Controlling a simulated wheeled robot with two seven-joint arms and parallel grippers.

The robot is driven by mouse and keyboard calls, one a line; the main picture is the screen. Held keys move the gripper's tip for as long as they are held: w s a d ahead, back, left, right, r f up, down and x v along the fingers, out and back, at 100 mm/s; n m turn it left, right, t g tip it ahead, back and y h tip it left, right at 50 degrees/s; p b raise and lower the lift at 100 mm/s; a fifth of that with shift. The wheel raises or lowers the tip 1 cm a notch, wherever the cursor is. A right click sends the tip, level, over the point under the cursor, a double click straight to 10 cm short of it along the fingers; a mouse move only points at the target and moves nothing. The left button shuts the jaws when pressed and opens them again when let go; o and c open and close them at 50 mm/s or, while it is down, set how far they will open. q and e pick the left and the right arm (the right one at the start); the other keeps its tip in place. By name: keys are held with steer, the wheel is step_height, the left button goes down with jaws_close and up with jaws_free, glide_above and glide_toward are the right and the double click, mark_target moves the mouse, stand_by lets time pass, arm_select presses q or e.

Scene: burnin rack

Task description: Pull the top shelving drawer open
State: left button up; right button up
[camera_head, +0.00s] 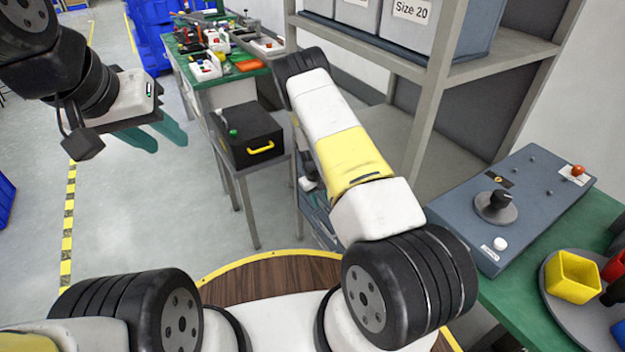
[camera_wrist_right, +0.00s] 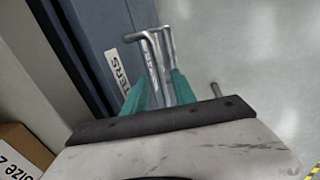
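The shelving drawers show as a blue-grey drawer front (camera_wrist_right: 98,28) with a white label, partly read as "TERS", in the right wrist view. A silver bar handle (camera_wrist_right: 148,50) stands out from it, with another bar close behind. My right gripper (camera_wrist_right: 162,85) has its two green fingers apart at the handle, with the metal bars showing between them. I cannot tell whether either finger touches the bar.
A grey shelving rack (camera_head: 430,115) holds grey bins above my right arm. A control box (camera_head: 515,205) stands on a green bench at right, beside a round tray (camera_head: 565,312) with coloured cups. A black case (camera_head: 246,138) sits on a small table.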

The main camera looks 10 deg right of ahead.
steer(key=shift+d+f, duration=0.2)
steer(key=shift+f, duration=0.75)
jaws_close()
steer(key=shift+w, duration=0.1)
stand_by(0.6)
